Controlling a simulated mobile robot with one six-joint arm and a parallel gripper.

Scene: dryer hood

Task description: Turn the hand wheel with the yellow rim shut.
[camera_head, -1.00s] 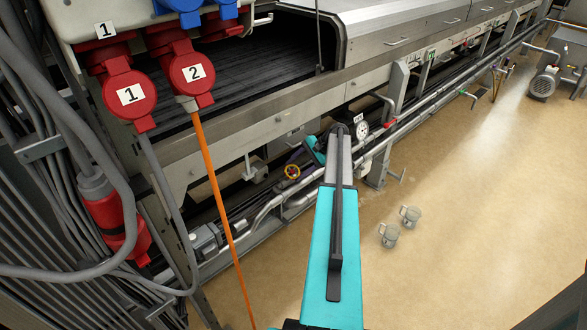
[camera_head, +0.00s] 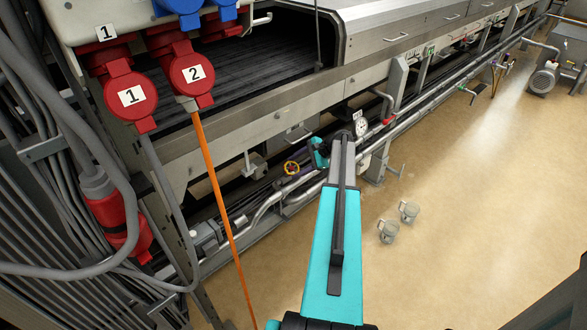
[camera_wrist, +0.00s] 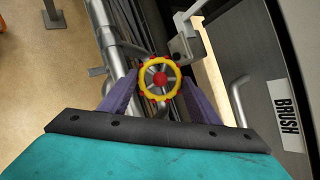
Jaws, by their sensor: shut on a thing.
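The hand wheel (camera_wrist: 174,68) shows in the wrist view with a yellow rim, red knobs around it and a red hub. It sits between the tips of the two purple fingers of my gripper (camera_wrist: 160,80), which is shut on its rim at both sides. In the head view the wheel (camera_head: 291,168) is small and low on the machine's side, left of my arm's end. The fingers are hard to make out there. The wheel's stem and back are hidden.
Metal pipes (camera_wrist: 117,50) run close beside the wheel. A grey panel marked BRUSH (camera_wrist: 285,110) stands at the right of the wrist view. A round gauge (camera_head: 361,127) is right of my wrist. Two clear jugs (camera_head: 388,231) stand on the open floor.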

